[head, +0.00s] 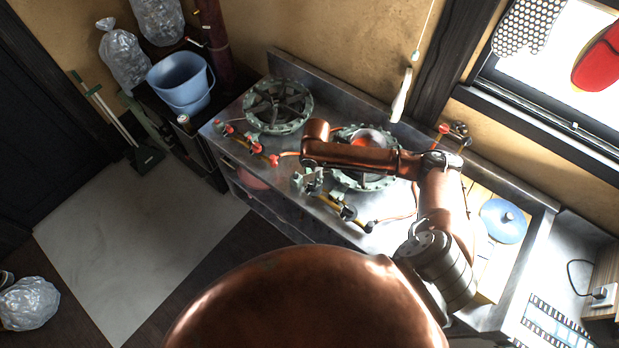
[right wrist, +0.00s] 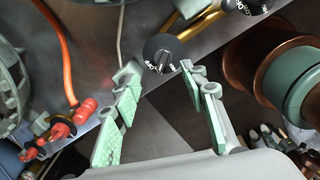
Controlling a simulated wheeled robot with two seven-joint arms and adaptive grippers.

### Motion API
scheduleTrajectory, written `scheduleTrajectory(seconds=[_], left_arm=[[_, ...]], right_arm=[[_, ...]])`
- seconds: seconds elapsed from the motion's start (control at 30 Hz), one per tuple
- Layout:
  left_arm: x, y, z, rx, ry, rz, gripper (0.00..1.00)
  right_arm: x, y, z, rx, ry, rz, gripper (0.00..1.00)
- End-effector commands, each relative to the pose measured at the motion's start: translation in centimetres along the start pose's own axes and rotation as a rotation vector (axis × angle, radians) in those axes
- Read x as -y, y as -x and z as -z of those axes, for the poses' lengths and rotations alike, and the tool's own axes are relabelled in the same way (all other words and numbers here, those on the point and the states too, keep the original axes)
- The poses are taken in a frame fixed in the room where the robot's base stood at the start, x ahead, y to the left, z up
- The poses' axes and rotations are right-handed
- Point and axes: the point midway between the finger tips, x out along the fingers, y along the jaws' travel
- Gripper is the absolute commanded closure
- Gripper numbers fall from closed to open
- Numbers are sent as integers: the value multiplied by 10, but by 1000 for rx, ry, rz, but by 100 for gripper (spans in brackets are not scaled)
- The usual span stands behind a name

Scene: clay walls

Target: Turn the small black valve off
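A small black valve knob (right wrist: 165,52) with a raised pointer handle and white lettering sits at the counter's front edge in the right wrist view. My right gripper (right wrist: 158,73) is open, its green-padded fingers on either side just below the knob; I cannot tell whether they touch it. In the head view my right gripper (head: 311,184) is at the counter's front edge, where that knob is not clearly visible. A second black knob (right wrist: 243,4), partly cut off, lies past a brass pipe (right wrist: 197,20); a black knob also shows in the head view (head: 348,212). My left gripper is not seen.
Green ring burners stand on the metal counter, one at the left (head: 278,105), one partly under my right arm. An orange hose (right wrist: 58,50) leads to red valves (right wrist: 62,130). A blue bucket (head: 181,83) stands further left. The floor before the counter is clear.

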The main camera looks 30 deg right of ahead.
Motion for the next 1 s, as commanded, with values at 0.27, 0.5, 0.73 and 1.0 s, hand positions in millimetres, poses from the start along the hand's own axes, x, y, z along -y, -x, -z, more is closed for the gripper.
scheduleTrajectory(seconds=[0.27, 0.5, 0.73, 1.0], left_arm=[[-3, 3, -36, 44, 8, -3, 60], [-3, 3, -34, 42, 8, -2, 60], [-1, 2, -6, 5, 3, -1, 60], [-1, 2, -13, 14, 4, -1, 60]], right_arm=[[6, -43, -6, 1, -12, 4, 60], [5, -68, -5, 1, -10, 2, 60], [4, -73, -4, 1, -8, 1, 60], [4, -72, -4, 1, -7, 1, 71]])
